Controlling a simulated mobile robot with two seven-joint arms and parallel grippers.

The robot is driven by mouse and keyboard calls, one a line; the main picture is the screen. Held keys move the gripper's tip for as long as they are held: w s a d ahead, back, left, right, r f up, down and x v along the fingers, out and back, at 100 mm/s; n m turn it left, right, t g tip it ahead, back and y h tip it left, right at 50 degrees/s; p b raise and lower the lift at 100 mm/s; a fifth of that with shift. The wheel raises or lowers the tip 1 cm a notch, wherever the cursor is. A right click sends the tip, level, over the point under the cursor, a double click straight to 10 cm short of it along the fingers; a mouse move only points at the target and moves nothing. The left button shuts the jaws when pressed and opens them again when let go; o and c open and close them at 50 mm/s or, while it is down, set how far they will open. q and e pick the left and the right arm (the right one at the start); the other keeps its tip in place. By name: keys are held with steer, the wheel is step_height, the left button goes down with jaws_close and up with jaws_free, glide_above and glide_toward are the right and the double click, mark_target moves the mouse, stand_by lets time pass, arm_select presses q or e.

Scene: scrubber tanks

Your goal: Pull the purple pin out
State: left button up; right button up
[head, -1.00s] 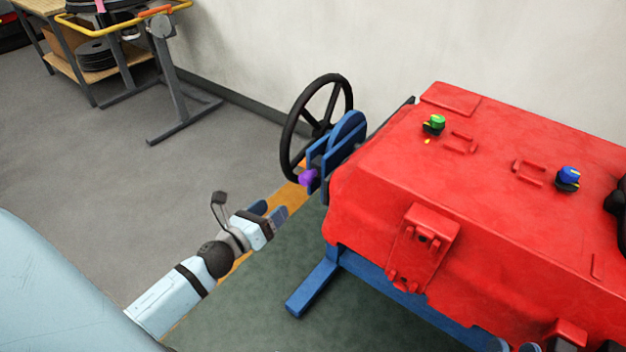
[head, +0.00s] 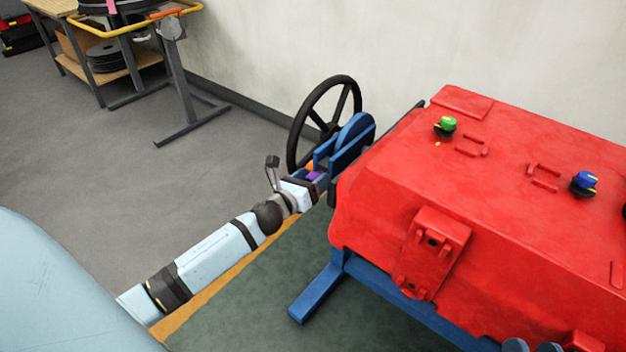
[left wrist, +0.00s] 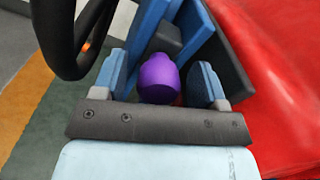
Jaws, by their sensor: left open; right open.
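The fingers are open, with a gap on each side of the head. In the head view the pin (head: 314,176) is mostly hidden by my left gripper (head: 318,181). My right gripper (head: 531,346) shows only as blue-grey tips at the bottom edge, and it is open.
A black handwheel (head: 325,120) stands just left of the bracket, close to my left gripper. A blue frame leg (head: 316,292) is below the tank. A grey stand (head: 187,100) and a shelf are at the back left. Open floor lies to the left.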

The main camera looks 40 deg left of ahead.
arm_select(q)
steer(key=shift+w, duration=0.15)
steer(key=shift+c, duration=0.5)
arm_select(e)
steer(key=shift+w+r, duration=0.1)
steer(key=shift+r, duration=0.05)
arm_select(q)
jaws_close()
steer(key=shift+s, duration=0.4)
steer(key=s, duration=0.3)
steer(key=shift+s+a+f+p, duration=0.1)
steer(key=shift+s+f+p, duration=0.05)
steer(key=shift+s+p, duration=0.15)
steer(key=shift+c, duration=0.2)
jaws_free()
steer(key=shift+o, duration=0.7)
steer(key=shift+s+a, duration=0.1)
arm_select(e)
steer(key=shift+f, duration=0.6)
steer(key=shift+d+r, duration=0.1)
